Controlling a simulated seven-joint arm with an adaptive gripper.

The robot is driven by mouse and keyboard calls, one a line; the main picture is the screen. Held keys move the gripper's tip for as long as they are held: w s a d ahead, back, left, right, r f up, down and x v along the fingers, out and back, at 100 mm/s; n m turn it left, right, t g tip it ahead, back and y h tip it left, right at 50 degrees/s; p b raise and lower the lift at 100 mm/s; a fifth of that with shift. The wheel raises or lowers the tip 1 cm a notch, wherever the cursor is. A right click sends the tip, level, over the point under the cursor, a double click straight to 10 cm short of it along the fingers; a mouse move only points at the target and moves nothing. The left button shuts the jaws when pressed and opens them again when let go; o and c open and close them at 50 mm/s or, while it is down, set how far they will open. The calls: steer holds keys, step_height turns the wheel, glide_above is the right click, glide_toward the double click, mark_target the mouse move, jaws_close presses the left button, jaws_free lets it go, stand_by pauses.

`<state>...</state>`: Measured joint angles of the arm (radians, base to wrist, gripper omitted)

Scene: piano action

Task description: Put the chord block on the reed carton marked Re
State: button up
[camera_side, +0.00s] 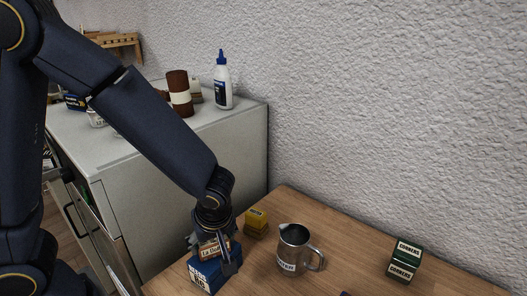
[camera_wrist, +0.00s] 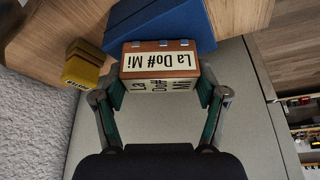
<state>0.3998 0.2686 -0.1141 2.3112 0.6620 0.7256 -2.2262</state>
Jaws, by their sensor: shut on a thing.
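The chord block (camera_wrist: 158,60) is a wooden-brown block with cream labels reading "La Do# Mi". My gripper (camera_wrist: 160,92) is shut on it, one finger on each side. In the side view my gripper (camera_side: 214,254) and the chord block (camera_side: 209,249) are at the top of a blue carton (camera_side: 203,276). The carton has a white label, only partly readable. The blue carton (camera_wrist: 160,20) also shows beyond the block in the wrist view. I cannot tell whether the block touches its top or is just above it.
A metal pitcher (camera_side: 293,250) is to the right. A grey cabinet (camera_side: 185,165) with a glue bottle (camera_side: 222,86) stands behind.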

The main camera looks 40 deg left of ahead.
steer(key=shift+f, duration=0.1)
steer(key=o, duration=1.1)
steer(key=shift+o, duration=0.2)
steer(key=v, duration=1.1)
steer(key=s+a+r+m+t+h, duration=0.3)
steer(key=s+a+r+m, duration=0.4)
steer(key=a+m, duration=0.3)
steer(key=shift+s+m+t+h, duration=0.15)
steer(key=shift+m+t+h, duration=0.3)
steer(key=shift+m, duration=1.25)
steer(key=shift+a, duration=0.1)
